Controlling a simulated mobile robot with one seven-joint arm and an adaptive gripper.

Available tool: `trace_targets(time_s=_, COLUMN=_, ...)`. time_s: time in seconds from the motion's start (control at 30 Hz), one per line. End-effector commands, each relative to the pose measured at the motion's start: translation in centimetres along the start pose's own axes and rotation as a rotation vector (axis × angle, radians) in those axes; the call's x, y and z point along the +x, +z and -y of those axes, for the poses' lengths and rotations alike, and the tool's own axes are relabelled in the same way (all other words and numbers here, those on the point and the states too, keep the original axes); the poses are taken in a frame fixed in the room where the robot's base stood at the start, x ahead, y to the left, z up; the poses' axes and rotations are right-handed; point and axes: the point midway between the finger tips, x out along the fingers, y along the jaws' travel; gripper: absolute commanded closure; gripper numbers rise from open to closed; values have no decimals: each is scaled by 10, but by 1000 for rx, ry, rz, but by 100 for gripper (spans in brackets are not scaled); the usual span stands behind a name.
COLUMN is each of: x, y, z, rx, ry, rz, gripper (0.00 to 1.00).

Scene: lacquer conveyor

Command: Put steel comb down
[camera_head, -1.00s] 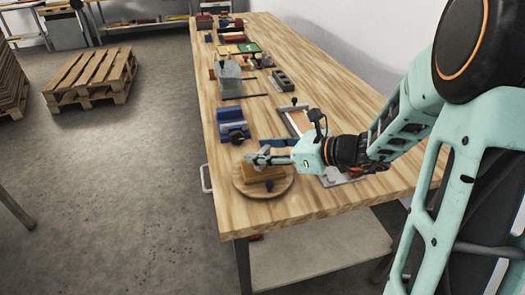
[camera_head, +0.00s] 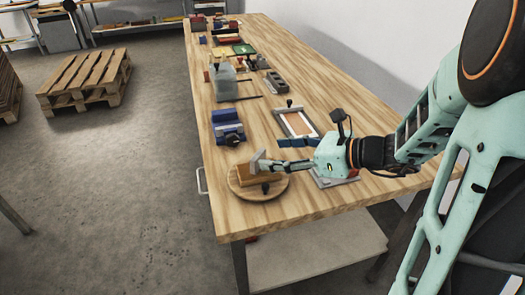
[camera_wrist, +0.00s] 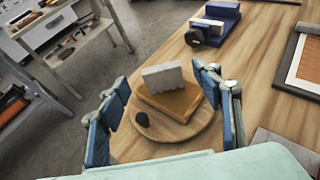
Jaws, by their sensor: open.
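The steel comb (camera_head: 257,160) is a small light-grey plate. It stands on edge, a little tilted in the head view, on a brown block (camera_head: 247,176) on a round wooden board (camera_head: 246,191). In the wrist view the comb (camera_wrist: 162,75) rests against the block's top (camera_wrist: 172,100), and the round board (camera_wrist: 170,128) shows beneath. My gripper (camera_head: 288,158) is open just right of the comb in the head view. In the wrist view its blue-padded fingers (camera_wrist: 163,100) are spread wide, with the comb ahead between them and no finger visibly touching it.
A small black knob (camera_wrist: 142,119) sits on the board beside the block. A blue vise (camera_head: 228,127) stands behind the board, and a framed panel (camera_head: 296,123) lies to its right. Several items line the bench's far end. Bare bench top (camera_head: 300,205) lies at the front right.

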Motion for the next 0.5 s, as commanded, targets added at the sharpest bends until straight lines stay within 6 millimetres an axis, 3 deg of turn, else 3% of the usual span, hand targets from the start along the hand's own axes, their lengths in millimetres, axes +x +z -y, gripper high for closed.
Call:
trace_targets(time_s=0.2, x=-41, y=1, z=1, rx=-1, ry=-2, rz=0, gripper=40)
trace_targets(time_s=0.5, x=-57, y=0, z=0, rx=-1, ry=0, rz=0, gripper=40)
